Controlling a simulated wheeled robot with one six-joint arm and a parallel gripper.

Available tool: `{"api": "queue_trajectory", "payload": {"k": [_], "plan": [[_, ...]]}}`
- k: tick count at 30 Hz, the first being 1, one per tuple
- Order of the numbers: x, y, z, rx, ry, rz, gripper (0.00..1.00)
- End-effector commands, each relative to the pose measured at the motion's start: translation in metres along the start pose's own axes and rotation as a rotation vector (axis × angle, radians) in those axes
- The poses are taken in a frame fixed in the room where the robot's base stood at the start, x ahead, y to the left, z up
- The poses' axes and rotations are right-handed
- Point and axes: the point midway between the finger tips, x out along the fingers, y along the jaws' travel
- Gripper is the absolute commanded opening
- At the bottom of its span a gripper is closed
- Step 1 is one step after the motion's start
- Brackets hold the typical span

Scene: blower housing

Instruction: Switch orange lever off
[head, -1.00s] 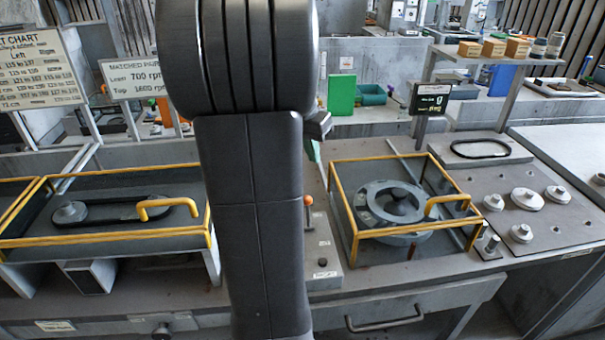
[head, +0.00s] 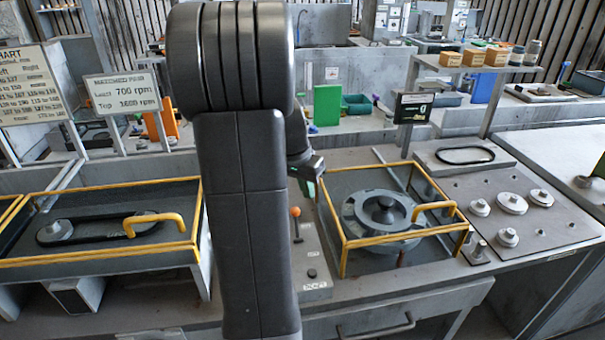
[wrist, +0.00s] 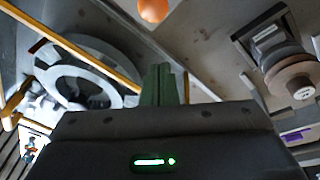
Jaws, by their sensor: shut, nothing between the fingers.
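The orange lever (head: 296,212) is a thin upright stem with an orange ball knob, on a grey panel (head: 316,268) just right of my arm in the head view. In the wrist view its orange knob (wrist: 153,10) shows at the top edge; the stem is out of frame. My gripper (head: 308,188) is above and slightly right of the knob in the head view, partly hidden behind my arm. In the wrist view my green fingers (wrist: 165,84) are together and empty, with the knob beyond their tips. No contact with the knob is visible.
A yellow-framed guard (head: 345,243) around a round grey housing (head: 384,212) stands close right of the lever. Another yellow-framed guard (head: 100,260) covers a belt at left. A plate with several knobs (head: 512,203) lies at far right. A small black sign (head: 412,106) stands behind.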

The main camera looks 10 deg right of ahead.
Motion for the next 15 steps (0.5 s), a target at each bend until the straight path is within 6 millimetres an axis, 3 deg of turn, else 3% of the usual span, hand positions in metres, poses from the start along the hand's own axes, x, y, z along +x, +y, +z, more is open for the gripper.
{"api": "queue_trajectory", "payload": {"k": [2, 9, 15], "plan": [[0.017, 0.001, 0.001, 0.0, -0.004, 0.004, 0.0], [0.002, 0.0, 0.031, -0.003, 0.001, 0.0, 0.0], [0.001, 0.0, 0.038, -0.002, 0.001, 0.0, 0.0]]}}
